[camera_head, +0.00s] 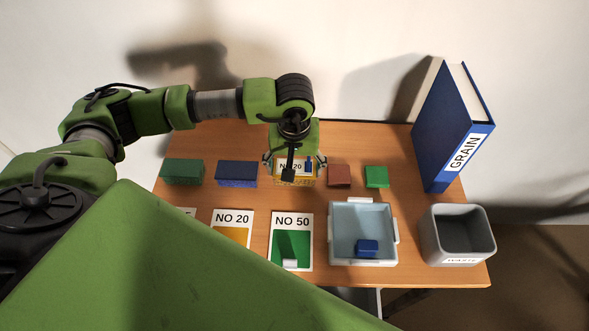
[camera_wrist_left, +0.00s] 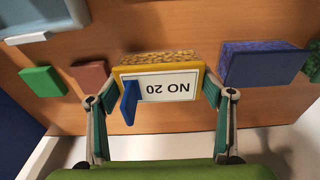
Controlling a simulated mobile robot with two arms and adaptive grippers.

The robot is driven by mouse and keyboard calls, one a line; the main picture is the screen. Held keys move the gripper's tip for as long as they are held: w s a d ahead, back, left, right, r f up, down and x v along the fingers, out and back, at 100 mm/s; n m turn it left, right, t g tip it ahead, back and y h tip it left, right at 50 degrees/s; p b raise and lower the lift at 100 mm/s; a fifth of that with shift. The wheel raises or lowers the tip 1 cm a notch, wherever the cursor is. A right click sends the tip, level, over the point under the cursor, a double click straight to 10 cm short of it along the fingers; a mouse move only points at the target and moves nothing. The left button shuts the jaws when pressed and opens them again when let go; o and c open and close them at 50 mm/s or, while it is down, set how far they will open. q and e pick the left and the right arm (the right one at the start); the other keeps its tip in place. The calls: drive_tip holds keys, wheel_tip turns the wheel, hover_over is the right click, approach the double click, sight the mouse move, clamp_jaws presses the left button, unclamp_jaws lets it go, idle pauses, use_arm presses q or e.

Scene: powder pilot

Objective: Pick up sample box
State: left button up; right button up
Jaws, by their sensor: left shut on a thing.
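The sample box (camera_head: 304,180) is yellow with a grainy side, a white "NO 20" label and a small blue tab. It stands in the middle of the back row on the table. My left gripper (camera_head: 295,163) reaches it from above and is shut on it. In the left wrist view, the fingers of my left gripper (camera_wrist_left: 158,94) press the two ends of the sample box (camera_wrist_left: 158,59), with the label between them. I cannot tell whether the box is clear of the table. My right gripper is not in view.
A blue box (camera_head: 236,174) and green box (camera_head: 182,171) stand left; a red block (camera_head: 339,175) and green block (camera_head: 376,177) stand right. In front are the NO 20 card (camera_head: 232,217), NO 50 card (camera_head: 292,219), tray (camera_head: 394,229) and grey bin (camera_head: 431,236). A blue binder (camera_head: 437,125) stands right.

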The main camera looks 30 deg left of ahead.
use_arm(q)
drive_tip(key=s+a+r+p, duration=0.1)
drive_tip(key=s+r+p, duration=0.2)
drive_tip(key=s+r, duration=0.8)
drive_tip(key=s, duration=0.3)
drive_tip(key=shift+r, duration=0.1)
